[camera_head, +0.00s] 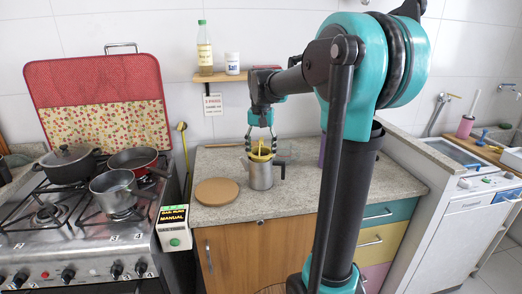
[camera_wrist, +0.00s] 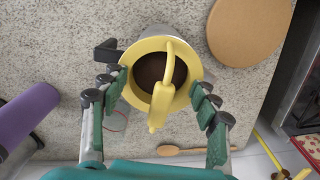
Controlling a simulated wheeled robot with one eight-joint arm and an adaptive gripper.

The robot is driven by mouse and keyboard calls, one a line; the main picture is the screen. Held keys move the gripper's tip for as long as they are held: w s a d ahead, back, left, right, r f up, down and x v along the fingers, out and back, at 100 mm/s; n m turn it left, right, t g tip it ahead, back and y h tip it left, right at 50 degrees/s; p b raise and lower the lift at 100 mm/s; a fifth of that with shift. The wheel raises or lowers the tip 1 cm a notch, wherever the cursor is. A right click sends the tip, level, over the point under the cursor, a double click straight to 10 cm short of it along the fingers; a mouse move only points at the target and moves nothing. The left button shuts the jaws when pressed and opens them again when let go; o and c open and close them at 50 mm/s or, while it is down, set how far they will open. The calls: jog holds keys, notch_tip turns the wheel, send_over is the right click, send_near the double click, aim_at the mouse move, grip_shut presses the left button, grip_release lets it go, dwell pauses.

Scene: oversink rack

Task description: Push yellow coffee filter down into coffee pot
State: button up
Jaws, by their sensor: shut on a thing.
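The yellow coffee filter (camera_wrist: 208,68) sits at the mouth of the metal coffee pot (camera_head: 262,177) on the counter. Its yellow handle (camera_wrist: 168,48) arcs over the opening, and dark brown coffee shows inside. My gripper (camera_head: 261,143) points down from above the pot. In the wrist view my gripper (camera_wrist: 160,88) has one finger on each side of the filter, shut on it. The filter (camera_head: 260,155) looks upright in the head view. The pot's dark handle (camera_wrist: 106,50) sticks out to one side. How deep the filter sits is hard to tell.
A round brown board (camera_head: 217,191) lies left of the pot. A purple cylinder (camera_wrist: 28,112) stands on the other side. A wooden spoon (camera_wrist: 185,151) lies near the wall. The stove with pots (camera_head: 117,190) is at the left; a shelf (camera_head: 225,77) hangs above the counter.

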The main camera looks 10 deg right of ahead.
aim_at(261, 139)
jog(key=shift+f, duration=0.1)
jog(key=o, duration=1.2)
jog(key=shift+o, duration=0.2)
jog(key=o, duration=0.3)
jog(key=shift+o, duration=0.2)
jog(key=shift+r, duration=3.5)
jog(key=shift+s, duration=0.1)
